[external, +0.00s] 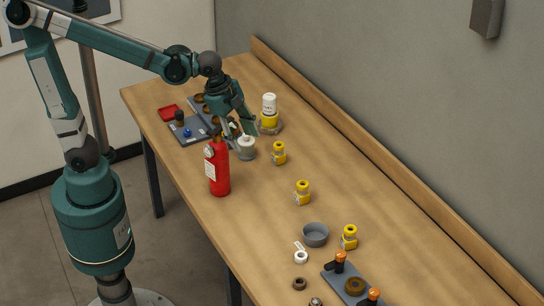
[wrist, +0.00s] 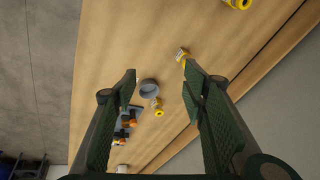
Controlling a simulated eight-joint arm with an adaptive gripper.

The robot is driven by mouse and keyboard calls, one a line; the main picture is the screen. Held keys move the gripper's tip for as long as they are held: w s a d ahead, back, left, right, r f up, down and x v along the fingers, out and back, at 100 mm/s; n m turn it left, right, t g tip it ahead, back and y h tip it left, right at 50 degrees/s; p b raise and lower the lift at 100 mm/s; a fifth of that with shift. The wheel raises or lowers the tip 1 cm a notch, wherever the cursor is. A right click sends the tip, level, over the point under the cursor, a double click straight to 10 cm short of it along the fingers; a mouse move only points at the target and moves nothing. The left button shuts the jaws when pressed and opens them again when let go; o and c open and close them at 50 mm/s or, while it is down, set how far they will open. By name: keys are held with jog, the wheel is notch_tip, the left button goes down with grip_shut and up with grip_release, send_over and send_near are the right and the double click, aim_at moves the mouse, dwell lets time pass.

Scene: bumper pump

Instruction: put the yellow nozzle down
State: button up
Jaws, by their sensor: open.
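Three similar yellow pieces with pale labels stand on the wooden table in the external view: one near my gripper (external: 279,153), one mid-table (external: 302,193) and one by a grey bowl (external: 349,237). I cannot tell which one is the yellow nozzle. Yellow pieces also show in the wrist view, at the top edge (wrist: 238,4), near the right fingertip (wrist: 183,56) and beside the bowl (wrist: 156,103). My gripper (external: 240,131) is low over the far part of the table. In the wrist view its fingers (wrist: 159,70) are spread, with nothing held between them.
A grey-white pot (external: 246,149) and a red extinguisher-like bottle (external: 217,170) stand close to my gripper. A white bottle with a yellow lower part (external: 269,108) is behind. The grey bowl (external: 315,235) and a plate with orange-topped parts (external: 355,286) are at the front.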

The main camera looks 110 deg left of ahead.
jog(key=s+d+n+t, duration=0.1)
jog(key=s+d+n, duration=0.1)
jog(key=s+d, duration=0.4)
jog(key=s+d+n+t+h, duration=0.1)
jog(key=s+d+n+t, duration=0.1)
jog(key=s+d, duration=0.5)
jog(key=d, duration=0.5)
jog(key=shift+s+r+t, duration=0.3)
jog(key=shift+r, duration=0.05)
jog(key=shift+f, duration=0.1)
notch_tip(320, 180, down, 4)
jog(key=b, duration=0.4)
dwell(0.8)
